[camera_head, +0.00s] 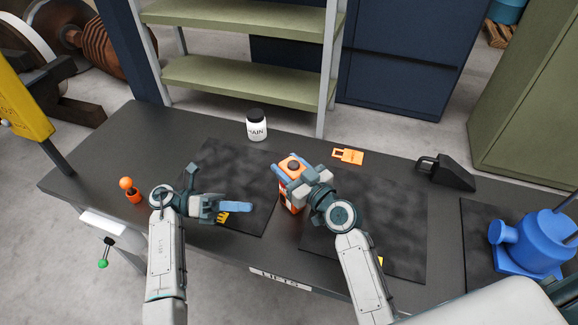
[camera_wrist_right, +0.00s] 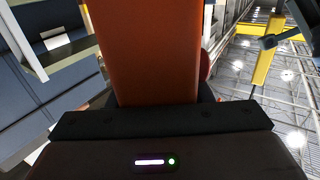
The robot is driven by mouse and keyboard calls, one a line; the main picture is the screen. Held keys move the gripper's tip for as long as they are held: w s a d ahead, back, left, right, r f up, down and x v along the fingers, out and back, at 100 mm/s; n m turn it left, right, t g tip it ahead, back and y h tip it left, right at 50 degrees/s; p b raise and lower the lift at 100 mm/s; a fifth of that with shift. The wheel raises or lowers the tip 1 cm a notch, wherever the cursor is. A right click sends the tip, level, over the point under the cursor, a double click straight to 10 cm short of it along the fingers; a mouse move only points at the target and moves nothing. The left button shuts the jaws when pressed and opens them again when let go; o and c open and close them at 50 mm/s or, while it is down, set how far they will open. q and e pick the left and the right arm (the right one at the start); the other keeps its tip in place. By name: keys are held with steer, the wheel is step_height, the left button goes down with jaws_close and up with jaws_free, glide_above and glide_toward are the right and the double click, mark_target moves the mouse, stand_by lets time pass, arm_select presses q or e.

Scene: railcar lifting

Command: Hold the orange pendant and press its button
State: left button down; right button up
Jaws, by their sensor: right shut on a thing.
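The orange pendant (camera_head: 291,196) stands upright over the middle of the bench, with a dark round spot on its top (camera_head: 293,165). My right gripper (camera_head: 297,174) is shut on its upper part. In the right wrist view, the pendant's orange body (camera_wrist_right: 150,50) fills the middle, close to the camera. Whether its base touches the bench is unclear. My left gripper (camera_head: 236,207) is left of the pendant and apart from it, with its blue finger pointing right. Its fingers overlap in the picture, so their gap is hidden.
A dark bench (camera_head: 110,150) carries a white jar (camera_head: 257,126), an orange padlock-shaped tag (camera_head: 348,156), a black wedge-shaped block (camera_head: 446,173) and a blue machine (camera_head: 535,240). An orange-knobbed part (camera_head: 130,189) stands at the left. Green shelving (camera_head: 235,80) rises behind.

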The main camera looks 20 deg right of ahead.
arm_select(q)
steer(key=w+d, duration=0.3)
steer(key=d, duration=0.4)
steer(key=shift+w+d, duration=0.15)
steer(key=shift+d, duration=0.25)
stand_by(1.7)
steer(key=shift+w+d, duration=0.2)
steer(key=shift+d, duration=0.2)
arm_select(e)
steer(key=shift+f, duration=0.1)
arm_select(q)
steer(key=shift+s+a, duration=0.1)
steer(key=shift+a, duration=0.05)
steer(key=shift+s+a, duration=0.1)
steer(key=shift+a, duration=0.2)
steer(key=s+a, duration=0.2)
steer(key=a, duration=0.3)
steer(key=shift+s+a, duration=0.2)
steer(key=shift+a, duration=0.05)
stand_by(0.3)
arm_select(e)
steer(key=o, duration=1.3)
steer(key=shift+c, duration=0.2)
